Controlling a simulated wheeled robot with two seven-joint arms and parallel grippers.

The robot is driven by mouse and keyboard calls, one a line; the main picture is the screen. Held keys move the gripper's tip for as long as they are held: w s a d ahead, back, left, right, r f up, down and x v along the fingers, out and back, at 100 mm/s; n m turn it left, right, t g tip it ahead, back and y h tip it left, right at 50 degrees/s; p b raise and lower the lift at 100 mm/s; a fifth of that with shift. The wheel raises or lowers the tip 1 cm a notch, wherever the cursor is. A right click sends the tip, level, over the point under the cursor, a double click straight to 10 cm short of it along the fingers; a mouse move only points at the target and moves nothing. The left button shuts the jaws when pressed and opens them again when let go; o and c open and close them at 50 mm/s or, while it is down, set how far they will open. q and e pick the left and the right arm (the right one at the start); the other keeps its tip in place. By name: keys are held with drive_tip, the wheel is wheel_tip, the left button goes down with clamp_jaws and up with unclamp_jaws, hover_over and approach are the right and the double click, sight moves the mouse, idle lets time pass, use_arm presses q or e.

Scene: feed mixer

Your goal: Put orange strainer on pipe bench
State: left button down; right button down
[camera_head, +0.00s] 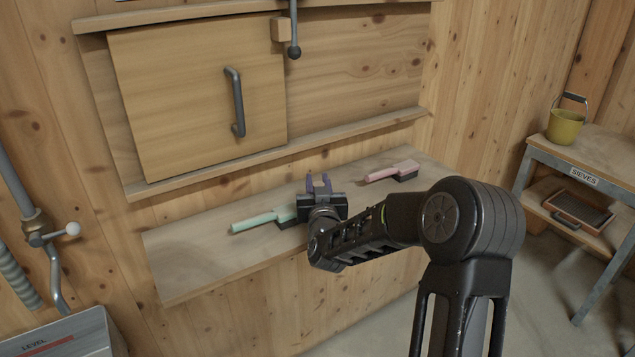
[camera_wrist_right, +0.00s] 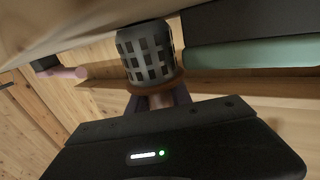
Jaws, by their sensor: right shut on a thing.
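My right gripper (camera_head: 319,184) is over the wooden shelf (camera_head: 190,262), between two brushes, its fingers pointing toward the wall. In the right wrist view my right gripper (camera_wrist_right: 160,100) is shut on a grey slotted cylinder with an orange-brown rim (camera_wrist_right: 148,54), which looks like the orange strainer. Its rim end is toward my fingers, and it is close to the shelf surface; I cannot tell whether it touches. The strainer is hidden in the head view. My left gripper is not in view. I cannot identify a pipe bench.
A green-handled brush (camera_head: 262,220) lies left of my gripper and a pink-handled brush (camera_head: 390,172) lies right. A cabinet door (camera_head: 195,95) is above. At right, a stand labelled SIEVES (camera_head: 584,176) holds a yellow bucket (camera_head: 565,127) and a tray (camera_head: 578,211). Open floor lies before it.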

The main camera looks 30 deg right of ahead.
drive_tip(key=shift+f, duration=0.15)
drive_tip(key=c, duration=1.2)
unclamp_jaws()
drive_tip(key=shift+o, duration=0.2)
drive_tip(key=shift+r, duration=0.2)
drive_tip(key=shift+s+a+f, duration=0.1)
drive_tip(key=shift+s, duration=0.05)
drive_tip(key=b+v, duration=0.2)
drive_tip(key=v, duration=0.9)
drive_tip(key=shift+s+a, duration=0.15)
drive_tip(key=shift+s, duration=0.1)
drive_tip(key=shift+o, duration=0.2)
